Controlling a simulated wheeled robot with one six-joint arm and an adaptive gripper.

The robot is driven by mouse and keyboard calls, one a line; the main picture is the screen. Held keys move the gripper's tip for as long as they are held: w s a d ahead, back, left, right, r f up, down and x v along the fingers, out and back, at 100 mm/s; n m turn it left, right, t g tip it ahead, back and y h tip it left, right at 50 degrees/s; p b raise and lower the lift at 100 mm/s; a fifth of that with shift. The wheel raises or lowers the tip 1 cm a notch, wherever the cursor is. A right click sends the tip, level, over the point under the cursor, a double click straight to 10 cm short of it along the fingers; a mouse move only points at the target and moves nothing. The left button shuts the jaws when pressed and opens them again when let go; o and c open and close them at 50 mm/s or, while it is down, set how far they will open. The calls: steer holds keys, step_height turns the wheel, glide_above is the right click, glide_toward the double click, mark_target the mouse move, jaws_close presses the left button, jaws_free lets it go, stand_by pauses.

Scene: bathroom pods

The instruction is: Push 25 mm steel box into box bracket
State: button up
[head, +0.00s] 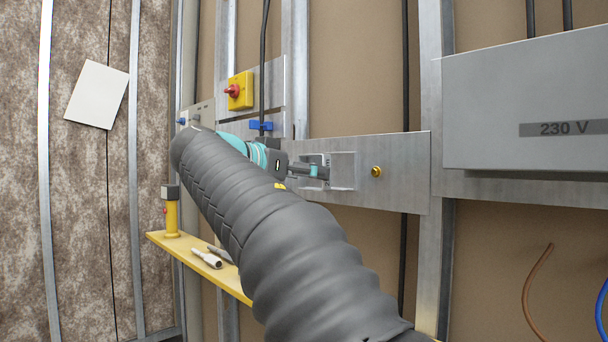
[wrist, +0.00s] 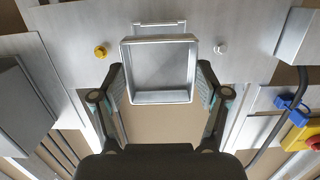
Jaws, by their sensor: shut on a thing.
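The steel box (wrist: 161,98) is a shallow, open square tray of grey metal, seen face on in the wrist view. My gripper (wrist: 161,82) has one finger at each side of the box and is shut on it. A thin metal frame edge (wrist: 160,24), which looks like part of the box bracket, shows just beyond the box on the steel plate. How far the box sits in the bracket is hidden. In the head view my gripper (head: 316,171) is at the wall plate beside a pale square metal piece (head: 344,170); I cannot tell there whether this is box or bracket.
A large grey 230 V cabinet (head: 520,95) juts out at right. A yellow switch (head: 240,91) and a yellow shelf (head: 232,279) with small items are left.

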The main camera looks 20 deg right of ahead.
steer(key=shift+r+x, duration=0.2)
steer(key=shift+x, duration=1.2)
steer(key=shift+r+x, duration=0.2)
steer(key=shift+x, duration=1.2)
steer(key=shift+b+x, duration=0.3)
steer(key=shift+x, duration=0.8)
stand_by(0.4)
steer(key=o, duration=1.2)
steer(key=shift+r, duration=0.2)
glide_toward(343, 173)
steer(key=v, duration=0.5)
steer(key=shift+a+r, duration=0.15)
steer(key=shift+a, duration=0.1)
